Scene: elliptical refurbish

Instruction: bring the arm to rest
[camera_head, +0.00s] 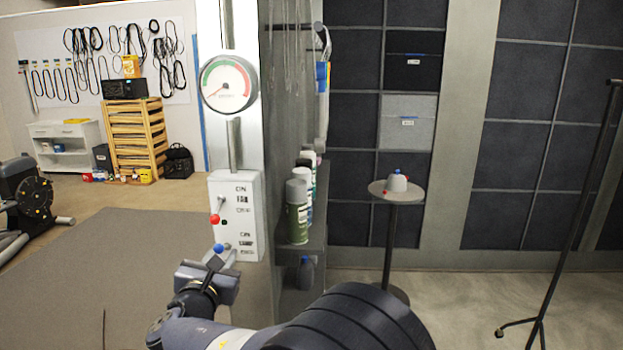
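My gripper (221,258) is at the lower middle, just in front of the bottom of a white control box (247,205). Dark and grey finger parts show at its end, but it is too small to tell whether they are apart or hold anything. A lever with a blue knob (218,248) shows right at the fingertips; I cannot tell whether they touch it. A lever with a red knob (215,219) is above, clear of the gripper. My arm reaches in from the bottom right.
A round gauge (229,84) is on the pillar above the box. Spray cans (297,208) stand on a shelf right of the pillar. A small round table (380,190) and a dark stand (570,235) are further right. Floor mat (120,275) at left looks open.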

